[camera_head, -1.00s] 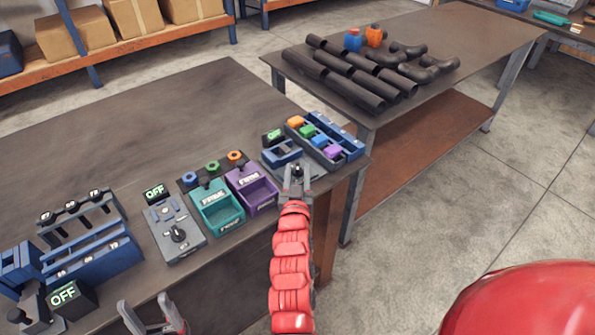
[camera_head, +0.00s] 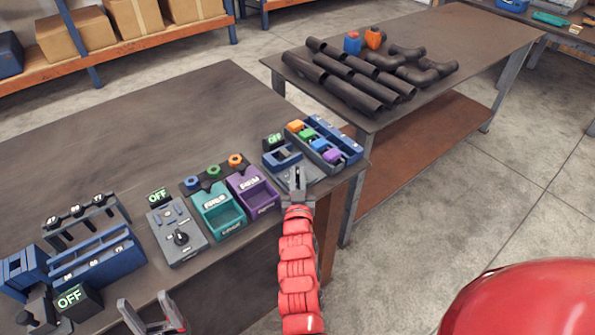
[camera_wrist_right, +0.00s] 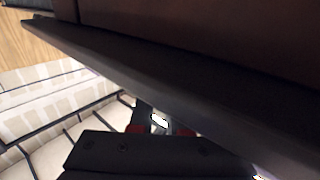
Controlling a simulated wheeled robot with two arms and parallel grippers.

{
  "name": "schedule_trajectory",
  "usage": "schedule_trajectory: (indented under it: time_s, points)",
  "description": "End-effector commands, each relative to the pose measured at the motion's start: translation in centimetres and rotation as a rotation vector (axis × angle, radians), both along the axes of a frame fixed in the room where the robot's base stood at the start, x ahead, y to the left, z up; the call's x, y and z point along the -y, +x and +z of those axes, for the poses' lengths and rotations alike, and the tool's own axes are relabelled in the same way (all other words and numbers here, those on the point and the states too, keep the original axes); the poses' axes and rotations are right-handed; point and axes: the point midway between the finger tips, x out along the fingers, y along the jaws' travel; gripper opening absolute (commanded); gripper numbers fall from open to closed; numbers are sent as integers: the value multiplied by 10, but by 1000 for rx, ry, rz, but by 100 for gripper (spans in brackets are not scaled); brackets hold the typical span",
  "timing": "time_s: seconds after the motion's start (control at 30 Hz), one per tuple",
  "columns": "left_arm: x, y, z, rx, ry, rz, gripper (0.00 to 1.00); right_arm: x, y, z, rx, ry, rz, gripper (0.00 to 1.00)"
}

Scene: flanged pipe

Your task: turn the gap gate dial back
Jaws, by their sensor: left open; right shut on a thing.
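The right wrist view shows mostly a dark edge above the gripper (camera_wrist_right: 160,122), with no clear dial. My left gripper (camera_head: 152,310) is open and empty at the bottom, in front of the table edge.
A grey panel (camera_head: 178,232) with a black knob and teal (camera_head: 218,208) and purple (camera_head: 252,190) bins stand left of my right gripper. Blue racks (camera_head: 95,262) stand further left. A rack of coloured blocks (camera_head: 324,143) is just right. Pipes (camera_head: 350,75) lie on the other table.

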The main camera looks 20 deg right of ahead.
Motion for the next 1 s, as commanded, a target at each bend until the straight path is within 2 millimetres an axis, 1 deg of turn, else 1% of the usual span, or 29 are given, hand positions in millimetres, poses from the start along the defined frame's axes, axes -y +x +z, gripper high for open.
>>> schedule_trajectory:
  time_s: [0.03,0.37,0.6,0.8,1.0]
  points:
    - [0,0,16,0,0,0,62,1,0,9,-1,-4,15,0]
    - [0,0,76,0,0,0,62,4,-1,10,-5,-5,167,0]
    - [0,0,117,0,0,0,62,6,-1,9,-6,-7,316,0]
    - [0,0,140,0,0,0,62,8,0,6,-5,-7,447,0]
    - [0,0,148,0,0,0,62,10,0,3,-2,-4,554,0]
